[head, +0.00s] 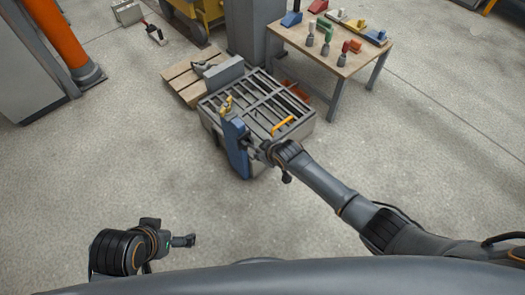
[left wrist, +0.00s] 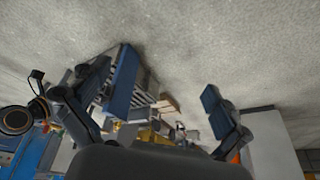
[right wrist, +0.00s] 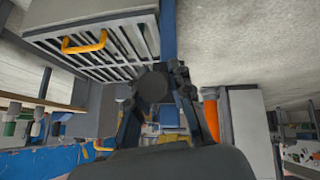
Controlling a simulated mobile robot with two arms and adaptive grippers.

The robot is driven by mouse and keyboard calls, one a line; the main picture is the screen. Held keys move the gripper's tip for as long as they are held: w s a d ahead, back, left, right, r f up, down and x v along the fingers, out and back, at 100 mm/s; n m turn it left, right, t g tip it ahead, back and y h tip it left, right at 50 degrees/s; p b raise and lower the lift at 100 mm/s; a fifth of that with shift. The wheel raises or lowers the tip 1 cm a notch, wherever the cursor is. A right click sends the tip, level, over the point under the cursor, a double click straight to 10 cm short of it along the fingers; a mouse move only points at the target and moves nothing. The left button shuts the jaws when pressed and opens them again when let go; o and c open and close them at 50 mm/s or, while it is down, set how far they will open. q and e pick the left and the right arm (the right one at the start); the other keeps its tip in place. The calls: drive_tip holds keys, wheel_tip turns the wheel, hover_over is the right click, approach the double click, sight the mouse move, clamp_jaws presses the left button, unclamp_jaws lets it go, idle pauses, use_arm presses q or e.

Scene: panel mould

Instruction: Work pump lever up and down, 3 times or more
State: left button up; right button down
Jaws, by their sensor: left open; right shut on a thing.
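The blue pump unit (head: 236,145) stands upright at the near side of the grey mould (head: 209,118). My right gripper (head: 262,150) is at the right side of this unit, low beside the mould. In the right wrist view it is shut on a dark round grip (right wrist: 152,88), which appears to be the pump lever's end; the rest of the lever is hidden. My left gripper (head: 186,240) is open and empty over bare floor, apart from the pump and mould.
The slatted mould top has an orange handle (head: 284,125). A wooden pallet (head: 180,82) lies behind it. A workbench (head: 350,65) with several tools stands at the back right. An orange column (head: 60,38) stands at the left. The floor around my left gripper is clear.

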drive_tip(key=shift+w+a+r, duration=0.1)
drive_tip(key=shift+r, duration=0.2)
use_arm(q)
drive_tip(key=shift+p+v, duration=0.9)
drive_tip(key=shift+v, duration=0.1)
use_arm(e)
drive_tip(key=shift+w+a+r+g+h, duration=0.15)
drive_tip(key=shift+r+g+h, duration=0.15)
drive_tip(key=shift+g+h, duration=0.15)
use_arm(q)
drive_tip(key=shift+s+a, duration=0.1)
drive_tip(key=shift+s, duration=0.05)
drive_tip(key=shift+f+g, duration=0.3)
drive_tip(key=shift+f, duration=0.35)
use_arm(e)
drive_tip(key=c, duration=1.2)
unclamp_jaws()
use_arm(q)
drive_tip(key=shift+r, duration=0.25)
use_arm(e)
drive_tip(key=shift+o, duration=0.2)
use_arm(q)
drive_tip(key=shift+w, duration=0.25)
